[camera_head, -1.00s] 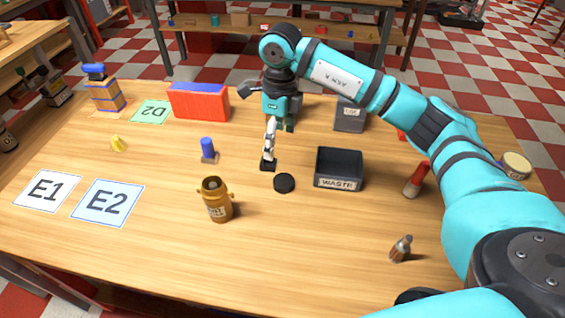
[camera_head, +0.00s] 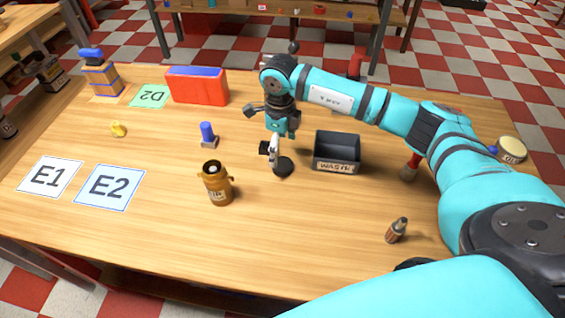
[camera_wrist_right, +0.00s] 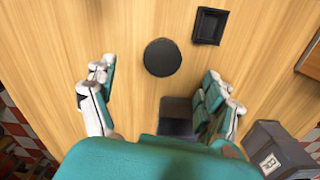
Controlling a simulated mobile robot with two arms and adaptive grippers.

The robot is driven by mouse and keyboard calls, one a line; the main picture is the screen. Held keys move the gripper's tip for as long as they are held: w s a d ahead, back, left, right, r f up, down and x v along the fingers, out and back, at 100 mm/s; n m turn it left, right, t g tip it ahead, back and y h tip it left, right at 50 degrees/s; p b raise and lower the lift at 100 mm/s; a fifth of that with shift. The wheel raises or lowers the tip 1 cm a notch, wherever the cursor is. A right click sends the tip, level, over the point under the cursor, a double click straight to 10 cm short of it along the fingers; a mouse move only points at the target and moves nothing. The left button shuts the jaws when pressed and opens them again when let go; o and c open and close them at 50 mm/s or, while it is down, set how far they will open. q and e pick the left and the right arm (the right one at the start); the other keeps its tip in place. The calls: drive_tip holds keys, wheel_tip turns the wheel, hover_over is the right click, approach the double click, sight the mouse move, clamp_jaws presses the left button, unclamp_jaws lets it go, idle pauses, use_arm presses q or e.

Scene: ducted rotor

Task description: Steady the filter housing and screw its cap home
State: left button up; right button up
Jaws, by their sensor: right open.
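The filter housing (camera_head: 217,186) is a brown-gold canister with a label, standing upright on the table. Its top shows a dark opening with something pale inside. A round black disc, which looks like the cap (camera_head: 285,168), lies flat on the table to its right. My right gripper (camera_head: 272,150) is open above and beside the disc, its fingers pointing down. The housing is not identifiable there. My left gripper is out of view.
A black WASTE bin (camera_head: 337,152) stands just right of the gripper. A blue peg (camera_head: 208,134) stands behind the housing. A red box (camera_head: 197,86) is at the back. A small bottle (camera_head: 397,229) is front right. The table front is mostly clear.

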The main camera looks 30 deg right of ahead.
sight(281, 163)
drive_tip(key=shift+f, duration=0.95)
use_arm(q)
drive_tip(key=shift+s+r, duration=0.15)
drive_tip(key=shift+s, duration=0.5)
use_arm(e)
drive_tip(key=shift+f, duration=0.1)
drive_tip(key=shift+w+d+f+p, duration=0.1)
drive_tip(key=shift+f+p, duration=0.3)
drive_tip(key=shift+f, duration=0.95)
drive_tip(key=shift+w+d+f+p, duration=0.1)
drive_tip(key=shift+f+p, duration=0.3)
drive_tip(key=shift+f, duration=0.9)
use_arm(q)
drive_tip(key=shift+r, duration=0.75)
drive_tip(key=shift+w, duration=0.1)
use_arm(e)
drive_tip(key=c, duration=1.2)
drive_tip(key=shift+r, duration=0.1)
drive_tip(key=shift+c, duration=0.2)
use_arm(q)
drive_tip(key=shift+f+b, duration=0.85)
use_arm(e)
wheel_tip(281, 163, up, 10)
